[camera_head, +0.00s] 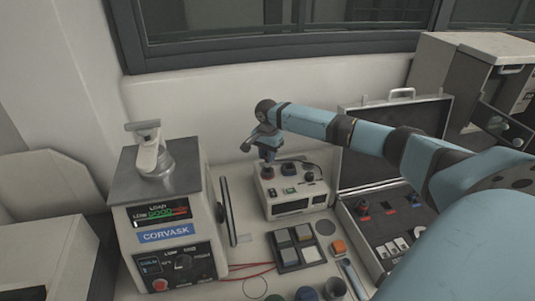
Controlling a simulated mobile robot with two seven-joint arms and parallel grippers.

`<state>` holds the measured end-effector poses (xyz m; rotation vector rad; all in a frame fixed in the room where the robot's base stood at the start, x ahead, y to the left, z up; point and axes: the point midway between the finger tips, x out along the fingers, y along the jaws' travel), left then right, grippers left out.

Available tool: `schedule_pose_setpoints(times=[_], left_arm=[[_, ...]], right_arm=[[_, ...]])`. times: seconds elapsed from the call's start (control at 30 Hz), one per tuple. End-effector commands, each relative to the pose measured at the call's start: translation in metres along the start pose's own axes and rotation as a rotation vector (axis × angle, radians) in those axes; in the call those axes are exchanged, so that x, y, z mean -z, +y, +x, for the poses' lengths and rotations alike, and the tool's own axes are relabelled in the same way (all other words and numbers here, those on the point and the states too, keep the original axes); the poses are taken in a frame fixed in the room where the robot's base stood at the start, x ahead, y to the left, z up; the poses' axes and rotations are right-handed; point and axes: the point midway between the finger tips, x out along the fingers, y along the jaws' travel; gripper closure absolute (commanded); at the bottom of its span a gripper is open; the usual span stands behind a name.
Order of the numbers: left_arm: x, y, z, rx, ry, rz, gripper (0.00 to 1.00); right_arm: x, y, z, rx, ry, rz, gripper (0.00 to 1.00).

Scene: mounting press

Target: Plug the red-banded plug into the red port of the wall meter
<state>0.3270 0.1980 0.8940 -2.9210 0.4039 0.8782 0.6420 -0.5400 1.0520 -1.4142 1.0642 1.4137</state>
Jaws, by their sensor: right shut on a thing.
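The meter (284,207) is a small pale box with a dark display on its front and knobs and a green element on top. It stands against the back wall. My right gripper (267,158) comes down over the meter's left top corner, shut on the red-banded plug (267,172). Only a small red part of the plug shows under the fingers, at the meter's top face. The red port is hidden beneath the plug and gripper. I cannot tell whether the plug is seated in it or just above. My left gripper is not in view.
A grey-topped press (165,230) labelled CORVASK stands at left. An open case (350,165) with parts is at right, beneath my right arm.

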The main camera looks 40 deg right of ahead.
Motion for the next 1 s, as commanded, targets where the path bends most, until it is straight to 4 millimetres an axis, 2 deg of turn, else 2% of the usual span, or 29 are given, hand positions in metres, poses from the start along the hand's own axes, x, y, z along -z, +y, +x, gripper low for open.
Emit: schedule_pose_setpoints(times=[0.5,1.0], left_arm=[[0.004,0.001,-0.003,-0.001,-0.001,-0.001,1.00],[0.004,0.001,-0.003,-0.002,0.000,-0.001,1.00]], right_arm=[[0.000,0.000,0.013,0.000,0.000,0.000,0.95],[0.000,0.000,0.017,0.000,0.000,0.000,0.95]])
